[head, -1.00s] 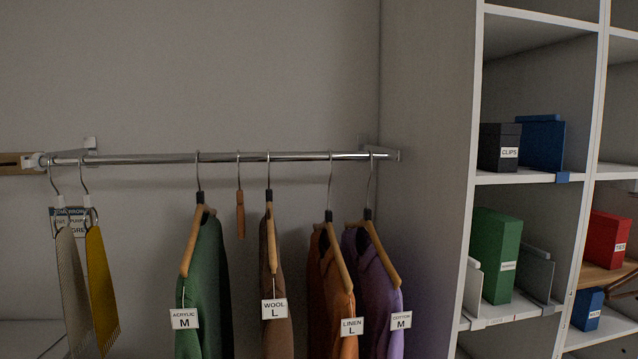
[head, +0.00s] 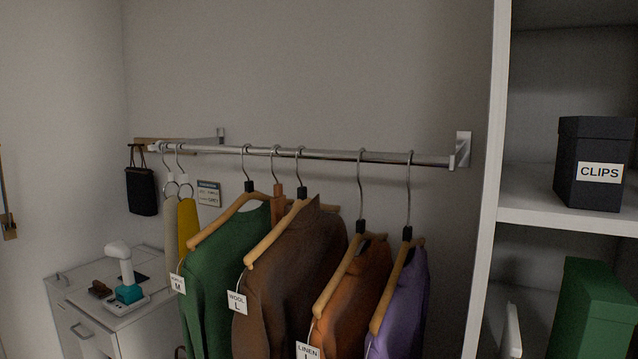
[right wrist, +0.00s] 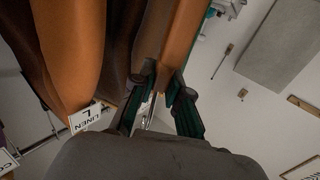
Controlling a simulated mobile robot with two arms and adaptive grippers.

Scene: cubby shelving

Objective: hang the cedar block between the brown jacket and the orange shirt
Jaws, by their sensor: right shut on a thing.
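The cedar block (head: 278,190) hangs from the rail between the green garment (head: 218,262) and the brown jacket (head: 285,265), partly hidden by them. The orange shirt (head: 355,278), tagged LINEN L, hangs right of the brown jacket, with a gap between their hooks on the rail. The orange shirt (right wrist: 65,40) also shows in the right wrist view, with its LINEN tag upside down. My right gripper (right wrist: 162,92) is shut on an orange-brown hanging thing (right wrist: 183,35) close beside the garments; I cannot tell which one it is. My left gripper is out of view.
The chrome rail (head: 335,155) also holds a purple garment (head: 408,290) at right and yellow and pale cloths (head: 187,230) at left. A cubby shelf (head: 500,130) stands at right. A white cabinet (head: 135,320) stands low at left.

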